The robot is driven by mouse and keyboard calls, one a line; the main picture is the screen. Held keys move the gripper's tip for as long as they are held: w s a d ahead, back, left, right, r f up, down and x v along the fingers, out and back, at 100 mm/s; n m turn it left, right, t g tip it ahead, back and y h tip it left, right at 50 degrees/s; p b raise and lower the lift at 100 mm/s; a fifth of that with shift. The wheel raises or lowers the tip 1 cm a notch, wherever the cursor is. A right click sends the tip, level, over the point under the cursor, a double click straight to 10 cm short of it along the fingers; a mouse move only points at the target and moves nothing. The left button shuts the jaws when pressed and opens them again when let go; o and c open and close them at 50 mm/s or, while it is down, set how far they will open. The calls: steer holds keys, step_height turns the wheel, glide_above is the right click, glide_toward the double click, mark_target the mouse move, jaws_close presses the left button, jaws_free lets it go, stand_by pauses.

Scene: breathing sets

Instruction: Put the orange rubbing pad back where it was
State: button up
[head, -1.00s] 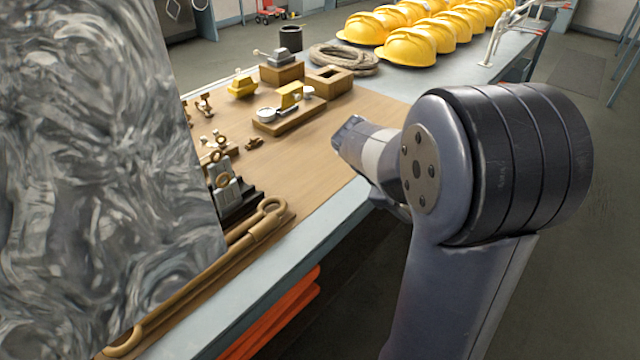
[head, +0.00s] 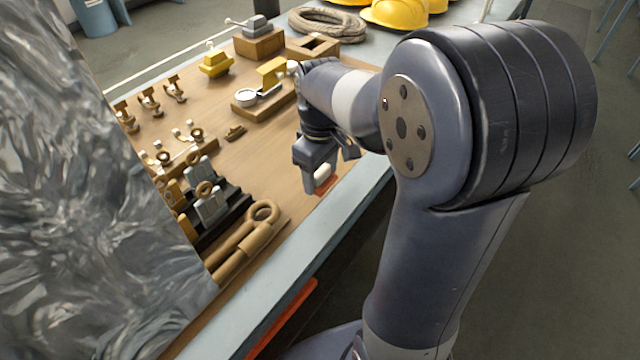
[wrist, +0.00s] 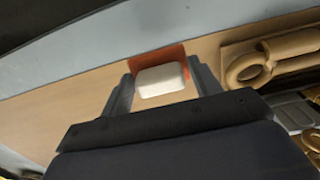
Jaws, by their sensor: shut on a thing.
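The orange rubbing pad (head: 326,187) shows as an orange-red patch under a pale block at the wooden board's front edge. In the wrist view the pad (wrist: 157,53) lies between the two fingers, with the whitish block partly covering it. My gripper (head: 322,168) points down and is shut on the pad by its pale block. In the wrist view my gripper (wrist: 162,82) has one finger on each side of the block. I cannot tell whether the pad touches the board. My arm hides part of the board behind the gripper.
Wooden clamp-like handles (head: 245,240) lie left of the gripper, beside a dark rack (head: 222,215) with grey blocks. A wooden stand with a gauge (head: 262,95), a yellow piece (head: 215,63) and coiled rope (head: 328,24) stand farther back. Bare board (head: 270,165) lies left of the gripper.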

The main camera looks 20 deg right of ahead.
mark_target(321, 186)
step_height(321, 186, down, 4)
steer(key=shift+f, duration=0.2)
steer(key=o, duration=0.9)
step_height(321, 186, up, 12)
steer(key=shift+r, duration=0.1)
stand_by(0.3)
